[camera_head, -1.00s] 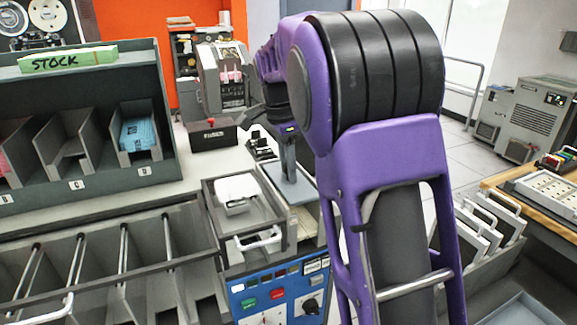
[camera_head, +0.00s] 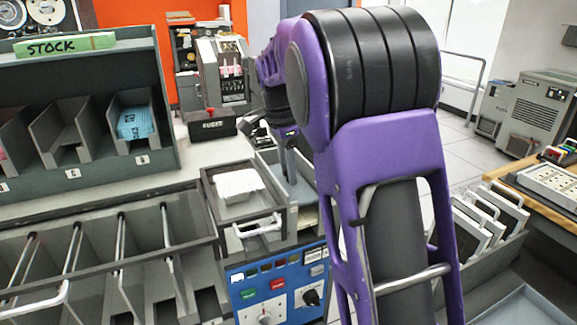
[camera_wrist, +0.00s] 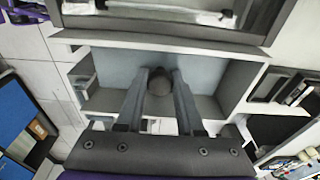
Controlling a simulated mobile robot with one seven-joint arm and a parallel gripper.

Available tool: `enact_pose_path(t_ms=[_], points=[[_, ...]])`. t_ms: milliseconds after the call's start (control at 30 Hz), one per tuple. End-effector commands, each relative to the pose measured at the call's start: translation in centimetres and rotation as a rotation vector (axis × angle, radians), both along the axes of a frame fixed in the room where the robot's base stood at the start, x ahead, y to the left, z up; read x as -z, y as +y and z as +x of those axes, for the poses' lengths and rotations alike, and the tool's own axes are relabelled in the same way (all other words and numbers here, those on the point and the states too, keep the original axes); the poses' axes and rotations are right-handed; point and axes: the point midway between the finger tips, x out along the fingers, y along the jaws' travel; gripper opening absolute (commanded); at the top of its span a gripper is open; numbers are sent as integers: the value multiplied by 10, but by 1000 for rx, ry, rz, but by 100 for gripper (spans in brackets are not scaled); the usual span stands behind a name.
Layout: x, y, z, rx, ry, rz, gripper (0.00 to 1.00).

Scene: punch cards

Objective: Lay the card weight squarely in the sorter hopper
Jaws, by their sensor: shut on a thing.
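My gripper (camera_wrist: 167,80) is shut on a dark, rounded knob (camera_wrist: 158,92), which I take to be part of the card weight. The rest of the weight is hard to make out between the fingers. In the wrist view the knob is over a grey-walled bay with a blue-grey floor, apparently the sorter hopper (camera_wrist: 218,82). In the head view my gripper (camera_head: 287,160) is low over this bay, partly hidden by my arm. I cannot tell whether the weight touches the floor or lies square.
Left of the bay is a dark-rimmed tray (camera_head: 207,196) with a white block (camera_head: 238,185) and a handle. Below is a blue control panel (camera_head: 270,290). A STOCK rack (camera_head: 75,85) stands at left. Upright white-framed pieces (camera_head: 478,228) stand at right.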

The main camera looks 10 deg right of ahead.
Motion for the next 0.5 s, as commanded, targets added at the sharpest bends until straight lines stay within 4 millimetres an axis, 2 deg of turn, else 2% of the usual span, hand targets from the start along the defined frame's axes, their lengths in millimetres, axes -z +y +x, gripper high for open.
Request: enact_pose_path(t_ms=[500], points=[[39, 0, 0, 0, -1, 0, 0]])
